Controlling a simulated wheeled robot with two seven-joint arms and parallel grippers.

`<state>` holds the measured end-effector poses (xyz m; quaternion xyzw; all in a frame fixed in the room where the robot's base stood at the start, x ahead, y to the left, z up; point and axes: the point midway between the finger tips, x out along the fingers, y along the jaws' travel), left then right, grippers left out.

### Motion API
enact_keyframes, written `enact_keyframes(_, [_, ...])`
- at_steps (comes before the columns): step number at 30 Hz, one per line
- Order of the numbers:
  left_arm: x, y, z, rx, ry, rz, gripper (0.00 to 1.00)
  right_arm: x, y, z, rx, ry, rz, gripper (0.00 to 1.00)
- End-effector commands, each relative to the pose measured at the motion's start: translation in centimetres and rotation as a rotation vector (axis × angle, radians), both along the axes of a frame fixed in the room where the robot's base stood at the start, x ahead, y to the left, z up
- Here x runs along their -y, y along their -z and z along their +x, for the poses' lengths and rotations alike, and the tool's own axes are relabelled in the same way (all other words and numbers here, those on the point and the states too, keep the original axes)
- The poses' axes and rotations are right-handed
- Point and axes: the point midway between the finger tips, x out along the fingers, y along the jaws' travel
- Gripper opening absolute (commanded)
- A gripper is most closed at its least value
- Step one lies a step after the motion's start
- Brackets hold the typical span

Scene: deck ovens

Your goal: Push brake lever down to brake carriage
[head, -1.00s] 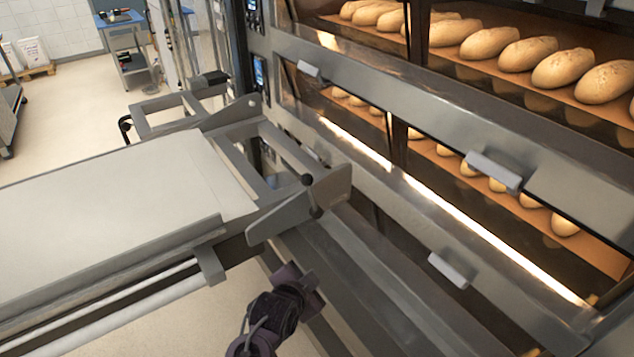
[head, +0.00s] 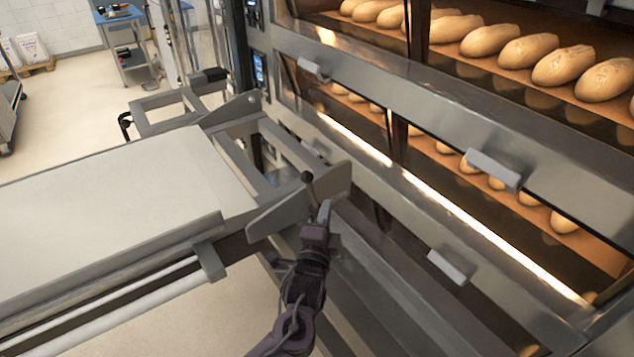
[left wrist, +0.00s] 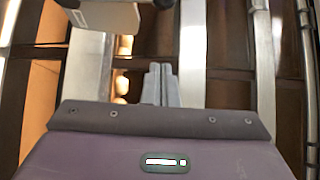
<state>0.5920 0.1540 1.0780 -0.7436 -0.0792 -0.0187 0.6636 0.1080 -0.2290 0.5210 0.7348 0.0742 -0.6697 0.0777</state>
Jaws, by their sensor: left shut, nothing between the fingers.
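The loader carriage (head: 120,200), with a pale flat deck, stands at the left in the head view, its end against the oven front. A small lever with a black knob (head: 307,177) rises at the carriage's end plate (head: 283,216); I take it for the brake lever. My left gripper (head: 325,211) is shut and empty, pointing up just right of the end plate and below the knob. I cannot tell whether it touches. In the left wrist view its shut fingers (left wrist: 160,84) show, with a pale plate (left wrist: 108,16) and dark knobs at the top edge. My right gripper is out of view.
The deck oven (head: 440,120) fills the right side, with loaves (head: 490,40) behind its glass and protruding handles (head: 494,169) (head: 447,266). A blue-topped cart (head: 130,45) stands far back. Open floor (head: 60,110) lies behind the carriage.

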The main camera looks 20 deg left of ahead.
Motion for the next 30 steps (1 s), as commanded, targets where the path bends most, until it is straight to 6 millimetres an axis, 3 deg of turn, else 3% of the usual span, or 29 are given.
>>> enact_keyframes(8, [-0.2,-0.6,1.9,0.001,-0.002,-0.001,0.00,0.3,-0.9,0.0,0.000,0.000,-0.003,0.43])
enact_keyframes(21, [-1.1,-1.7,10.2,-0.002,-0.001,-0.003,0.00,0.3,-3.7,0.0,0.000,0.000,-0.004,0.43])
enact_keyframes(24, [-2.8,-1.4,9.1,-0.005,0.000,-0.001,0.00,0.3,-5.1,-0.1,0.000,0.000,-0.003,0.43])
enact_keyframes(30, [-4.4,-0.8,8.4,-0.003,0.000,-0.001,0.00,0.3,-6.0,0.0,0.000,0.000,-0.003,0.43])
